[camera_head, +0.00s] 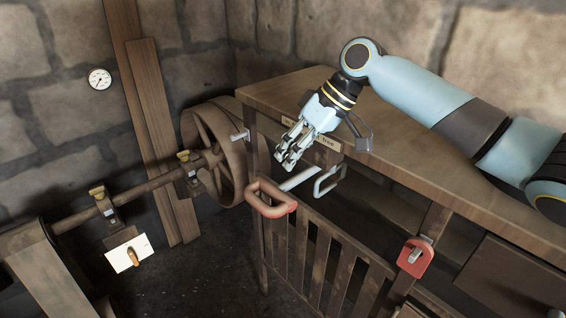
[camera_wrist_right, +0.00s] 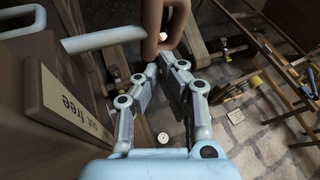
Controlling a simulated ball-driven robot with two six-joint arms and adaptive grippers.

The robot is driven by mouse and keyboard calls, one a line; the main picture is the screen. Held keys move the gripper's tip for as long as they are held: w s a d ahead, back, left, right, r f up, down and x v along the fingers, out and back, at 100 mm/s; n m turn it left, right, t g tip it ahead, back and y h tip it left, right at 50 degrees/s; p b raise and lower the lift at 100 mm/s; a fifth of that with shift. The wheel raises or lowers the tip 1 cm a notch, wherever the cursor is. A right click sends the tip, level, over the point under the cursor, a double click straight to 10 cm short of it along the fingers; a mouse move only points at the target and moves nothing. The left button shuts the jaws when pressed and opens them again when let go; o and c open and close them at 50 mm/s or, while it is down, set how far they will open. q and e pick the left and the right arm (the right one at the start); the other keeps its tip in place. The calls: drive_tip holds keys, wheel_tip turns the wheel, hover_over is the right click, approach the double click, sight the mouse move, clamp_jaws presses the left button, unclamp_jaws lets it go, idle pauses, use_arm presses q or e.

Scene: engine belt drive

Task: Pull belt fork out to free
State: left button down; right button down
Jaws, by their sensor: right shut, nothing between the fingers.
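The belt fork's handle appears to be the reddish-brown loop (camera_head: 270,203) on a pale rod (camera_head: 300,179), sticking out in front of the bench's left end. In the right wrist view the loop (camera_wrist_right: 180,22) is just beyond the fingertips, with a pale bar (camera_wrist_right: 100,39) to its left. My right gripper (camera_head: 286,160) is shut and empty, a little above the loop and rod, pointing down towards them. No grip on the loop shows. A label plate (camera_wrist_right: 75,105) reading "out free" is on the bench edge. My left gripper is not in view.
The wooden bench (camera_head: 400,160) lies under my right arm, with a slatted gate (camera_head: 320,255) below. A pale U-shaped bracket (camera_head: 328,181) sits right of the rod. A spoked wheel (camera_head: 215,160) on a shaft stands left. A red padlock-shaped tag (camera_head: 414,258) hangs at front right.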

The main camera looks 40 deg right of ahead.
sight(249, 197)
drive_tip(key=x, duration=0.8)
drive_tip(key=shift+a+f, duration=0.15)
drive_tip(key=shift+f, duration=0.05)
drive_tip(key=a+p, duration=0.2)
drive_tip(key=a, duration=0.1)
drive_tip(key=shift+s+a+r, duration=0.1)
drive_tip(key=shift+s+a, duration=0.05)
drive_tip(key=shift+a, duration=0.15)
